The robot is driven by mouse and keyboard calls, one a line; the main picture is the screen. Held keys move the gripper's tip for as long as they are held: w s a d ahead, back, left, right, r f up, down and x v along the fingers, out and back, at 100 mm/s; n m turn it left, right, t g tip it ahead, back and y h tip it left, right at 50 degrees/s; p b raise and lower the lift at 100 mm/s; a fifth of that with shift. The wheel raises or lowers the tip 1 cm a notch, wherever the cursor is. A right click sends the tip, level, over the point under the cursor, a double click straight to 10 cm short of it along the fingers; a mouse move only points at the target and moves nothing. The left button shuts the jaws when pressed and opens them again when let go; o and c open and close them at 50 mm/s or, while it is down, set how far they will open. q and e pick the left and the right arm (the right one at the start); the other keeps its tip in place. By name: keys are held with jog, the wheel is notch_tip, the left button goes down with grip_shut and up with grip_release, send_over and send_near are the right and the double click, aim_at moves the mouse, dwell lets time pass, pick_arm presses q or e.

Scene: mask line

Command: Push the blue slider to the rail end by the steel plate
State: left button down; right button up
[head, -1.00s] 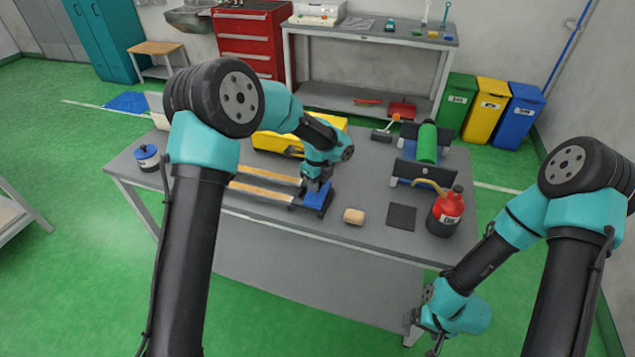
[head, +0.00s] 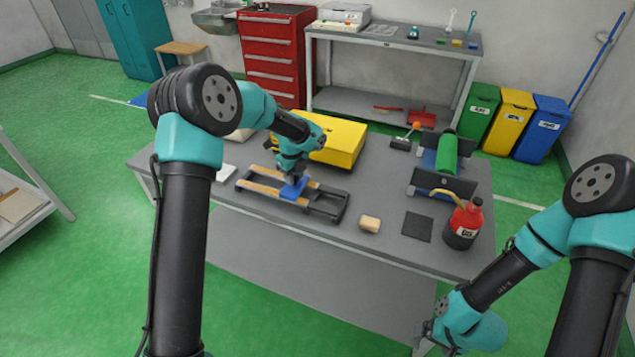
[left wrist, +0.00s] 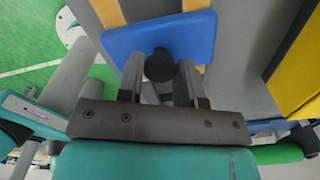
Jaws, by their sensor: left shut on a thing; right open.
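The blue slider (head: 293,189) sits partway along a dark-framed rail (head: 329,208) with pale wooden strips. Bare rail shows on both sides of it. My left gripper (head: 296,177) is over the slider, shut on its dark knob. In the left wrist view the knob (left wrist: 159,65) is between the fingers, with the flat blue slider (left wrist: 185,37) under it. A pale flat plate (head: 226,173) lies just off the rail's left end; I cannot tell its material. My right gripper (head: 432,338) is open and empty, low beside the table's front right.
A yellow box (head: 340,146) stands close behind the rail. A tan block (head: 369,224), a dark square pad (head: 417,226), a red oil can (head: 464,224) and a green roller (head: 447,152) are to the right. The table (head: 385,190) is clear around the tan block.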

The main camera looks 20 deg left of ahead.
pick_arm(q)
jog(key=a, duration=0.5)
jog(key=w+a, duration=0.1)
jog(key=a, duration=0.5)
jog(key=w+a, duration=0.1)
jog(key=a, duration=0.5)
jog(key=shift+w+a, duration=0.15)
jog(key=shift+w, duration=0.05)
jog(key=c, duration=1)
grip_release()
jog(key=shift+a, duration=0.15)
jog(key=shift+o, duration=1.1)
jog(key=shift+r, duration=0.1)
notch_tip(320, 180, up, 17)
jog(key=shift+r, duration=0.1)
